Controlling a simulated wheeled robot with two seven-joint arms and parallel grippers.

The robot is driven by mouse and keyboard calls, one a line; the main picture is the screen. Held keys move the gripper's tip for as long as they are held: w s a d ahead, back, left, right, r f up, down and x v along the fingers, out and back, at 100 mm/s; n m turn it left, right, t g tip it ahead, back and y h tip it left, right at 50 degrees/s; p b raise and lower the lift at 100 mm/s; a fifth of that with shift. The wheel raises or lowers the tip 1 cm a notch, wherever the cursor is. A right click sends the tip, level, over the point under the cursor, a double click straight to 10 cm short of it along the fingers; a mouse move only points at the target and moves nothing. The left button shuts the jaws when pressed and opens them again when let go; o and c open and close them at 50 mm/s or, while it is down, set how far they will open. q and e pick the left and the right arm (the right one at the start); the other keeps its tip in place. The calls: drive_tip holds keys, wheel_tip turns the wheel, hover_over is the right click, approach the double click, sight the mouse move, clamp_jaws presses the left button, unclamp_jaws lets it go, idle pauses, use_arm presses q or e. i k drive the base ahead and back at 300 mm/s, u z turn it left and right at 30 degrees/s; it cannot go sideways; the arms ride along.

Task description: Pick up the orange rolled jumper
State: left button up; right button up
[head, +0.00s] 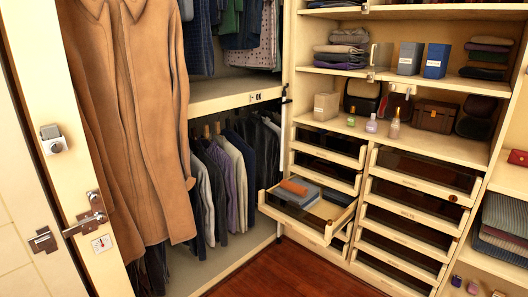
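An orange rolled item (293,187), which looks like the orange rolled jumper, lies in a pulled-out drawer (316,237) in the middle of the head view. It is small at this distance. It lies beside or partly against a grey-blue folded garment (312,191); I cannot tell if they touch. The front panel of the drawer is low and does not hide the jumper. Neither of my grippers shows in the head view.
A long brown coat (130,110) hangs at the left beside a door edge with a handle (85,225). Closed glass-topped drawers (415,205) stand right of the open one. Hanging clothes (225,185) fill the rail behind. The red-brown wooden floor (290,272) in front is clear.

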sight(299, 190)
drive_tip(key=i, duration=1.1)
drive_tip(key=z, duration=1.35)
drive_tip(key=i, duration=1.95)
drive_tip(key=u, duration=2.05)
drive_tip(key=i, duration=0.5)
drive_tip(key=u, duration=0.15)
